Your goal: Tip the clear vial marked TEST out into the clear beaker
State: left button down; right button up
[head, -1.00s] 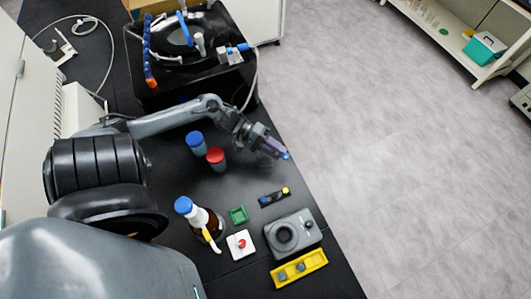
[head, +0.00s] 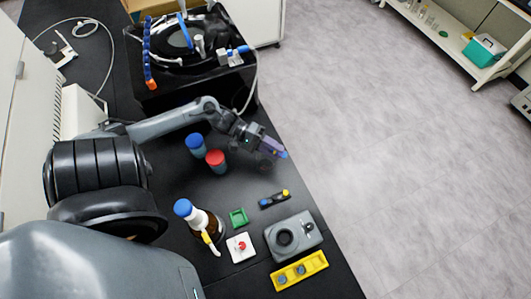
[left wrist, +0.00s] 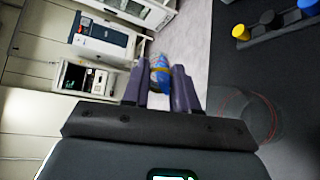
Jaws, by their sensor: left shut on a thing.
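My left gripper (head: 277,151) is out over the right edge area of the black bench, level with the red-capped bottle. In the left wrist view its two purple fingers (left wrist: 160,88) are shut on a small vial (left wrist: 159,74) with a blue cap-like end and a yellowish band; the vial lies between the fingertips. Its marking cannot be read. The clear beaker (left wrist: 251,116) stands on the bench just right of the fingers in the left wrist view, apart from the vial. In the head view the gripper largely hides the beaker. My right gripper is not in view.
A small black rack (head: 274,199) with coloured caps lies nearer the front. A blue-capped bottle (head: 195,144), a red-capped bottle (head: 216,160), a brown dispenser bottle (head: 205,224), a green tray (head: 238,217), a grey mixer (head: 293,236) and a yellow tray (head: 300,270) stand around.

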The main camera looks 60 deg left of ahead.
pick_arm(q)
jog(key=shift+s+a+r+t, duration=0.1)
jog(key=shift+a+r+t, duration=0.1)
jog(key=shift+r+t, duration=0.15)
jog(key=shift+h, duration=0.4)
jog(key=shift+s+t+h, duration=0.1)
jog(key=shift+t+h, duration=0.15)
jog(key=shift+h, duration=0.05)
jog(key=shift+h+b, duration=0.3)
jog(key=shift+b, duration=0.05)
dwell(0.6)
jog(key=shift+r+t+h+b, duration=0.1)
jog(key=shift+t+h+b, duration=0.3)
jog(key=shift+t+h, duration=0.15)
